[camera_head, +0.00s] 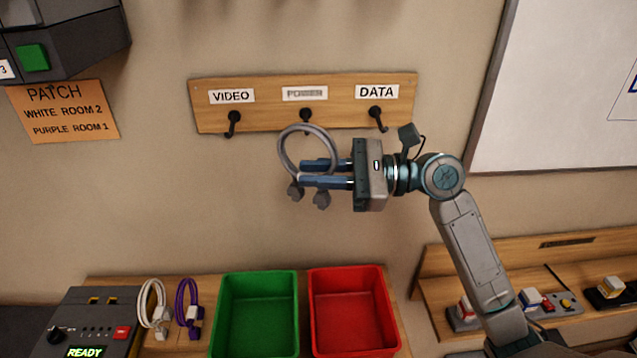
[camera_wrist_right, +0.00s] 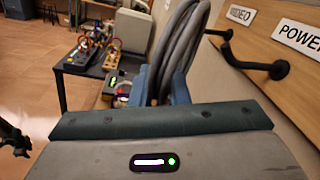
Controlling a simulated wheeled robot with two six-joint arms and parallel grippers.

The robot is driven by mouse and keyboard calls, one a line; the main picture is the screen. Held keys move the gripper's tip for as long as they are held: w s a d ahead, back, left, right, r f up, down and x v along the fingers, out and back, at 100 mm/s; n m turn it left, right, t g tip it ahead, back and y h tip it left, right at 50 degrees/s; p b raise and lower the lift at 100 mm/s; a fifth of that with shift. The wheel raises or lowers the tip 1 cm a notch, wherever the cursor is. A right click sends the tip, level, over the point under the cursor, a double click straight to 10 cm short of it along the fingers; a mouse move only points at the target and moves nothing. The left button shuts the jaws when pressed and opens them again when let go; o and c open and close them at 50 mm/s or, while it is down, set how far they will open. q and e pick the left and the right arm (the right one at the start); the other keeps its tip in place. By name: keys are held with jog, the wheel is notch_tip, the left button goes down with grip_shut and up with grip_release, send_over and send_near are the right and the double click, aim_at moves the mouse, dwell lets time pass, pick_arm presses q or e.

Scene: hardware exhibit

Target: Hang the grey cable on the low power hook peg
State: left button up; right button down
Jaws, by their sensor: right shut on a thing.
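The grey cable (camera_head: 283,150) is a coiled loop with two grey plugs hanging at its lower end. My right gripper (camera_head: 304,173) is shut on the lower part of the loop, which also shows between the fingers in the right wrist view (camera_wrist_right: 178,55). The loop stands upright in front of the board, its top near the power hook peg (camera_head: 306,113), the middle of three dark pegs. The loop partly overlaps that peg's lower end; I cannot tell whether they touch. The POWER label (camera_head: 305,93) is blurred in the head view but readable in the wrist view (camera_wrist_right: 300,38).
The wooden board (camera_head: 265,115) also has a VIDEO peg (camera_head: 232,124) and a DATA peg (camera_head: 377,118). Below are a green bin (camera_head: 257,273), a red bin (camera_head: 350,268), a white cable (camera_head: 152,308) and a purple cable (camera_head: 187,303). A whiteboard (camera_head: 560,90) is at right.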

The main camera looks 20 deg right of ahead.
jog(key=w+d+f+b, duration=0.1)
jog(key=w+f+b, duration=0.1)
jog(key=w, duration=0.4)
jog(key=shift+d+f, duration=0.15)
jog(key=shift+d, duration=0.2)
dwell(0.5)
dwell(0.5)
jog(key=c, duration=1.3)
grip_release()
